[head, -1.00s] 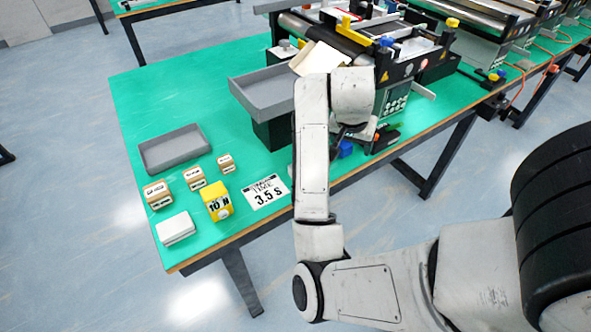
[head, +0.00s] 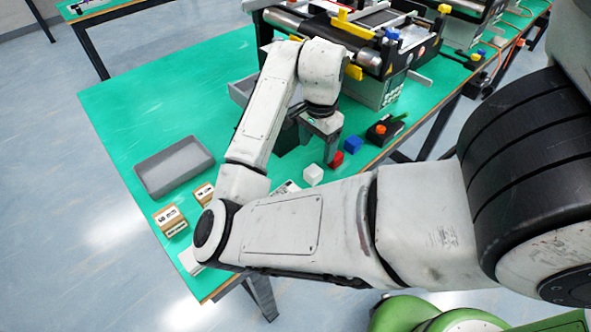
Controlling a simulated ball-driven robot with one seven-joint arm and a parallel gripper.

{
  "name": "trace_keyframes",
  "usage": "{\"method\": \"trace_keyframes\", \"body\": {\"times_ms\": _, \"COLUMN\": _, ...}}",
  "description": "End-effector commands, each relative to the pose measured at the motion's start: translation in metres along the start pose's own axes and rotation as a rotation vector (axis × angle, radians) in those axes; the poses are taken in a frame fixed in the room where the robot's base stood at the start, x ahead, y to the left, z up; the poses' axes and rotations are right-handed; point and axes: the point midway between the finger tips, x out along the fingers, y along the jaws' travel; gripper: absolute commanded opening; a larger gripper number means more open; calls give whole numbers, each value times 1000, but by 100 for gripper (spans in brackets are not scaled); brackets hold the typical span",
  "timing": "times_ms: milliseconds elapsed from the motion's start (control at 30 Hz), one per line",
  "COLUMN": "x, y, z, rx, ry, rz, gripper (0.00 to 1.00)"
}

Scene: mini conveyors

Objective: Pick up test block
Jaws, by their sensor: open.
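Several small blocks lie on the green table; I cannot tell which is the test block. A white cube (head: 313,175), a red cube (head: 336,160) and a blue cube (head: 353,143) stand in a slanting row near the front edge. Two labelled wooden blocks (head: 170,220) (head: 205,194) stand at the left, the second partly behind my arm. My gripper (head: 318,150) is open and points down just behind the white and red cubes, with nothing seen between its fingers. The yellow block is hidden by my arm.
A grey tray (head: 146,184) lies at the left of the table. A mini conveyor (head: 390,90) stands at the back right, with a dark box bearing an orange button (head: 381,130) before it. A white card (head: 286,188) and a white slab (head: 188,261) are partly covered by my arm.

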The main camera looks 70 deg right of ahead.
Motion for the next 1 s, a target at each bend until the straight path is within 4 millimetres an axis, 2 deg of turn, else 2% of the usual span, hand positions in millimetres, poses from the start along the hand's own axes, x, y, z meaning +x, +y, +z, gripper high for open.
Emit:
{"method": "trace_keyframes", "body": {"times_ms": 400, "x": 50, "y": 0, "z": 0, "rx": 2, "ry": -4, "rz": 3, "gripper": 72}}
{"method": "trace_keyframes", "body": {"times_ms": 567, "x": 59, "y": 0, "z": 0, "rx": 3, "ry": -3, "rz": 3, "gripper": 72}}
{"method": "trace_keyframes", "body": {"times_ms": 833, "x": 95, "y": -4, "z": -4, "rx": 2, "ry": -4, "rz": 4, "gripper": 72}}
{"method": "trace_keyframes", "body": {"times_ms": 1000, "x": 108, "y": -3, "z": -4, "rx": 2, "ry": -3, "rz": 2, "gripper": 72}}
